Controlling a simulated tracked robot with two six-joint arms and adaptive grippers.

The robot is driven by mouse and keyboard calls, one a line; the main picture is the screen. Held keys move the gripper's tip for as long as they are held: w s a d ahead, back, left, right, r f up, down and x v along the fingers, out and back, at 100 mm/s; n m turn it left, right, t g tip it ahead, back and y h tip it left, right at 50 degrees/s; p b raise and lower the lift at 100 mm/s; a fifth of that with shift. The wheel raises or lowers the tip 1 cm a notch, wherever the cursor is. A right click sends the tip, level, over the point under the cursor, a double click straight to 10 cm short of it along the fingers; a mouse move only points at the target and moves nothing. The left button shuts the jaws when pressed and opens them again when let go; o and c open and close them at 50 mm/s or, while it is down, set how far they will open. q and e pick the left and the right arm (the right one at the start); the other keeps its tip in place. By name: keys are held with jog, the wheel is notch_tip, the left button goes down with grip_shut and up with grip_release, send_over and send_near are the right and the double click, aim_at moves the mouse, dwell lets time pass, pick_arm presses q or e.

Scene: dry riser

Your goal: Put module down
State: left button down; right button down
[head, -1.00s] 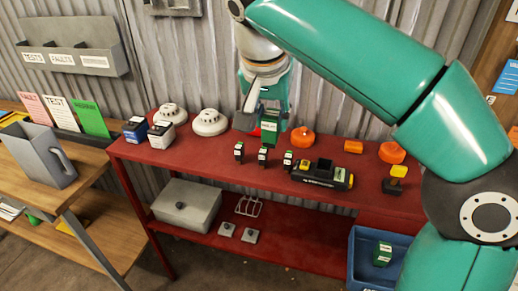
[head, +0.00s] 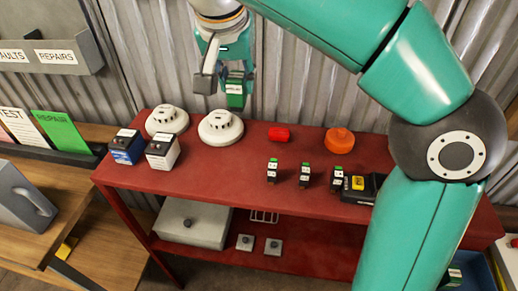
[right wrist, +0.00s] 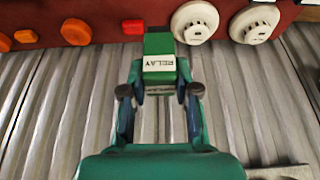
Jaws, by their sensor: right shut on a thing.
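The green relay module (head: 235,95) with a white label hangs in the air, just behind and above the right smoke detector (head: 220,128) in the head view. My right gripper (head: 226,78) is shut on it. In the right wrist view the module (right wrist: 160,68) sits between the two fingertips (right wrist: 160,91), and its label reads RELAY. The module is clear of the red bench top (head: 235,170). My left gripper is not in view.
A second detector (head: 166,121), a blue box (head: 126,147) and a white box (head: 162,150) stand at the bench's left. A red part (head: 279,134), an orange part (head: 339,140) and small modules (head: 304,175) stand to the right. The corrugated wall (head: 300,70) is close behind.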

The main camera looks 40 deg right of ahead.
jog(key=shift+f+b, duration=1.85)
jog(key=shift+f, duration=7.6)
jog(key=shift+f, duration=0.1)
jog(key=c, duration=0.9)
grip_release()
jog(key=shift+o, duration=0.2)
jog(key=shift+r, duration=0.2)
jog(key=p+v, duration=0.1)
jog(key=v, duration=1.1)
jog(key=shift+s+f, duration=0.15)
jog(key=shift+s, duration=0.05)
